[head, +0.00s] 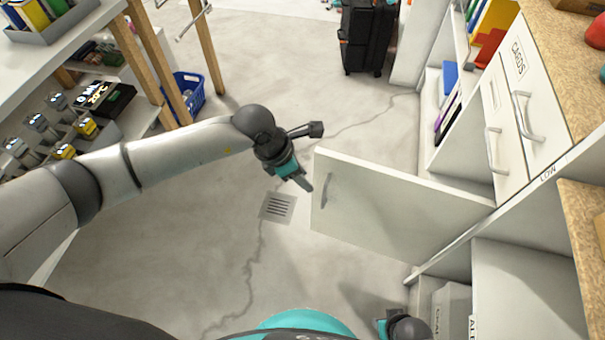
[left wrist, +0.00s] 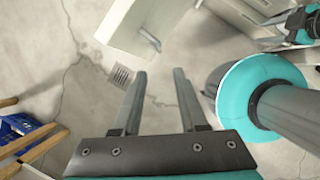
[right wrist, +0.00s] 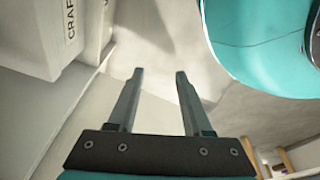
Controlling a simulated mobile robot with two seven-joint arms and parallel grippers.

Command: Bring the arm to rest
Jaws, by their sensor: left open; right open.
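My left arm (head: 185,155) reaches out from the left over the floor. Its gripper (head: 311,158) is open and empty, just left of the open cabinet door (head: 405,207) and near the door's handle (head: 326,190). The left wrist view shows its two fingers apart (left wrist: 160,75) with floor between them. My right gripper shows only partly at the bottom edge of the head view, low beside the cabinet. In the right wrist view its fingers (right wrist: 159,74) are apart and empty, near a white box (right wrist: 60,35) with a partly cut-off label.
The white cabinet with drawers (head: 505,125) lines the right side. A shelf unit with wooden posts (head: 150,60) and a blue basket (head: 188,95) stand at the left. A black case (head: 367,38) stands at the back. The floor around the drain (head: 278,207) is clear.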

